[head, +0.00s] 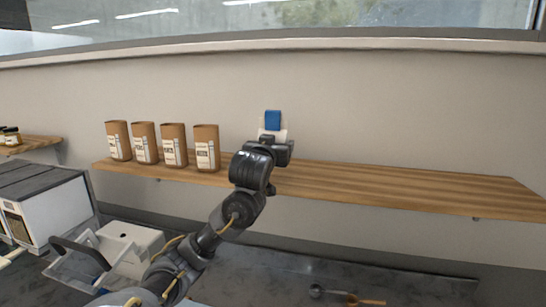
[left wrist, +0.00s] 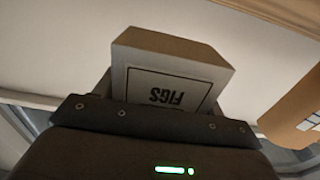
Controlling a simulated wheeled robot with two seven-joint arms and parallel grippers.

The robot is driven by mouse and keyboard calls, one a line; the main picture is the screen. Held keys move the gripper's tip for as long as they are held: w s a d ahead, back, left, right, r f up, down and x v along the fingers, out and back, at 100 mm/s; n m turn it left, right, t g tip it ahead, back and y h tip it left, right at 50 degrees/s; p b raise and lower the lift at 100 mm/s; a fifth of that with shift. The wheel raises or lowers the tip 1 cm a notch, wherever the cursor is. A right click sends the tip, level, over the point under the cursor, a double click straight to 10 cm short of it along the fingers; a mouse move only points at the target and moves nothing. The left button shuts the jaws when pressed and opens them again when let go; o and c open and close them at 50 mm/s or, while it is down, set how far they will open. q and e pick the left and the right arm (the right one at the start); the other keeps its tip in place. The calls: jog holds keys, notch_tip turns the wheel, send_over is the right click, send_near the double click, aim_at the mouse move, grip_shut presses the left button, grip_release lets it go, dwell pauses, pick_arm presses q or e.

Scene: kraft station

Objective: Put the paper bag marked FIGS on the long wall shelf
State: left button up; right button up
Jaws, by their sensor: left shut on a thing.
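The long wall shelf (head: 400,188) is a wooden board running along the wall. My left gripper (head: 272,140) is in front of the shelf's middle, right of the row of brown bags. It is shut on the paper bag marked FIGS (left wrist: 175,68), whose label reads upside down in the left wrist view. In the head view the gripper hides most of the held load; a pale patch and a blue patch (head: 273,120) show above it. I cannot tell whether the bag touches the shelf. My right gripper is not in view.
Several brown bags with white labels (head: 207,148) stand on the shelf's left part. The shelf is clear to the right of my gripper. A smaller shelf with jars (head: 12,136) is at far left. A white machine (head: 55,210) and a dark counter (head: 300,275) lie below.

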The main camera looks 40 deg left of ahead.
pick_arm(q)
jog(key=shift+w+f, duration=0.1)
jog(key=shift+w+a+f, duration=0.1)
jog(key=shift+w+f, duration=0.05)
jog(key=shift+f, duration=0.1)
notch_tip(320, 180, down, 2)
jog(key=shift+a+f, duration=0.15)
jog(key=shift+f, duration=0.1)
jog(key=shift+w+f, duration=0.1)
jog(key=shift+f, duration=0.3)
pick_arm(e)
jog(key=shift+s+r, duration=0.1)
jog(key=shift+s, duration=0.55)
pick_arm(q)
jog(key=shift+r, duration=0.1)
jog(key=shift+f, duration=0.25)
jog(key=o, duration=1.2)
jog(key=shift+c, duration=0.2)
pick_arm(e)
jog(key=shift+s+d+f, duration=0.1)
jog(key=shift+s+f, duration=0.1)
